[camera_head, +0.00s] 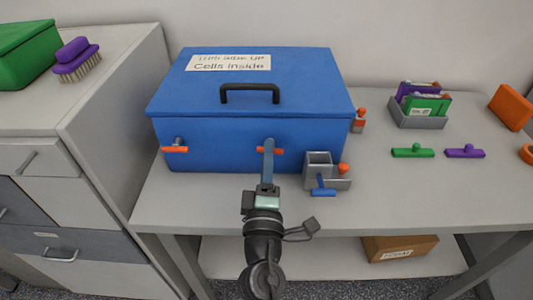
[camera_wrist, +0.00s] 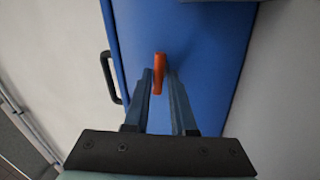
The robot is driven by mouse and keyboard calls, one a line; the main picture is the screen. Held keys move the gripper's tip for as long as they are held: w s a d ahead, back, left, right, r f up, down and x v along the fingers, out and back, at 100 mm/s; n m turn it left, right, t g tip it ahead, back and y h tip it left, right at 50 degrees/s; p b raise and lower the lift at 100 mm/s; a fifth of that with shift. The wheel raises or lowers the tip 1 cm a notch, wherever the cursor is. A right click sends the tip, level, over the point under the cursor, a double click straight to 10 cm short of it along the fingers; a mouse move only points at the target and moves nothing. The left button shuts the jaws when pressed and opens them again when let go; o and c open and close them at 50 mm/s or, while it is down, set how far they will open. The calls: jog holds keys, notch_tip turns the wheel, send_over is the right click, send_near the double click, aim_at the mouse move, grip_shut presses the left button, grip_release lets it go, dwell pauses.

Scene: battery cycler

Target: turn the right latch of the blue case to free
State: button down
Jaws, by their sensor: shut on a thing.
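The blue case (camera_head: 220,130) stands closed on the bench, with a black handle (camera_head: 250,88) and a label on its lid. Its right latch (camera_head: 279,151) is an orange bar lying level across the front face, partly hidden by my gripper (camera_head: 268,148). In the wrist view the right latch (camera_wrist: 158,72) sits between the two fingertips of my gripper (camera_wrist: 160,82), which is shut on it. The left latch (camera_head: 175,149) is also orange and lies level.
A grey holder (camera_head: 318,168) with a blue-handled piece (camera_head: 323,192) stands close to the right of my gripper. A red bottle (camera_head: 359,121) is beside the case. Green (camera_head: 412,152) and purple (camera_head: 465,151) handles lie further right. A drawer cabinet (camera_head: 110,90) stands left.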

jog(key=shift+d+r+n, duration=0.25)
jog(key=shift+d+n, duration=0.05)
jog(key=shift+n, duration=0.5)
jog(key=shift+r+n+y, duration=0.1)
jog(key=shift+n+y, duration=0.2)
jog(key=shift+y, duration=0.1)
jog(key=c, duration=0.9)
grip_release()
jog(key=shift+a, duration=0.1)
jog(key=shift+f, duration=0.2)
jog(key=shift+s+a+f, duration=0.1)
jog(key=shift+s+f, duration=0.15)
jog(key=shift+s, duration=0.3)
jog(key=s+b, duration=0.1)
jog(key=s, duration=0.3)
jog(key=s+f+b, duration=0.1)
jog(key=s, duration=0.2)
jog(key=s+f+b, duration=0.1)
jog(key=s, duration=0.3)
jog(key=shift+s+b, duration=0.3)
